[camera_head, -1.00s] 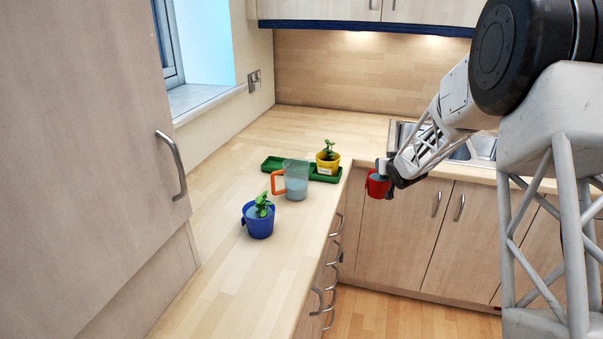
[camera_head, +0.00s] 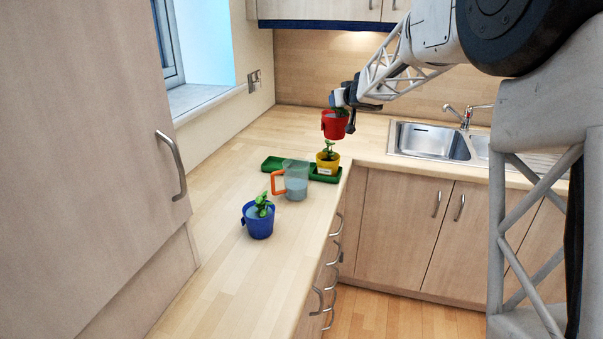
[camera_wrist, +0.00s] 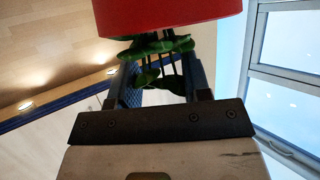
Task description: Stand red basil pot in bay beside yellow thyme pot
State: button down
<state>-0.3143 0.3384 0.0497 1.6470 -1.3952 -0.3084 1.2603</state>
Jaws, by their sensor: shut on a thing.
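The red basil pot (camera_head: 335,125) is held in the air by my gripper (camera_head: 343,101), above and behind the yellow thyme pot in the head view. In the wrist view the red pot (camera_wrist: 165,14) fills the top, with green leaves (camera_wrist: 158,50) between the fingers of my gripper (camera_wrist: 160,82). The exact grip point is hidden by leaves. The yellow thyme pot (camera_head: 327,166) stands upright at the right end of the green tray (camera_head: 272,163). The tray's left end is bare; its middle is hidden behind the jug.
A clear measuring jug (camera_head: 297,182) with an orange handle stands in front of the tray. A blue pot (camera_head: 258,222) with a plant stands nearer on the counter. A sink (camera_head: 432,141) is at the right. The counter's left side is clear.

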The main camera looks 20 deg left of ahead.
jog(key=shift+n+y, duration=0.3)
jog(key=a, duration=0.1)
jog(key=a+r, duration=0.2)
jog(key=shift+s+a, duration=0.15)
jog(key=shift+a, duration=0.2)
jog(key=shift+w+a+f+g, duration=0.1)
jog(key=shift+a+f+g, duration=0.1)
jog(key=shift+a, duration=0.35)
jog(key=shift+w+a+f+g, duration=0.1)
jog(key=shift+a+f, duration=0.1)
jog(key=shift+a, duration=0.3)
jog(key=w+a+f, duration=0.4)
jog(key=a+f, duration=0.3)
jog(key=f, duration=0.2)
jog(key=shift+w+a+f+n+y, duration=0.2)
jog(key=shift+w+a+n+y, duration=0.1)
jog(key=shift+n, duration=0.1)
notch_tip(320, 180, down, 6)
jog(key=shift+f, duration=0.15)
jog(key=shift+f, duration=2.05)
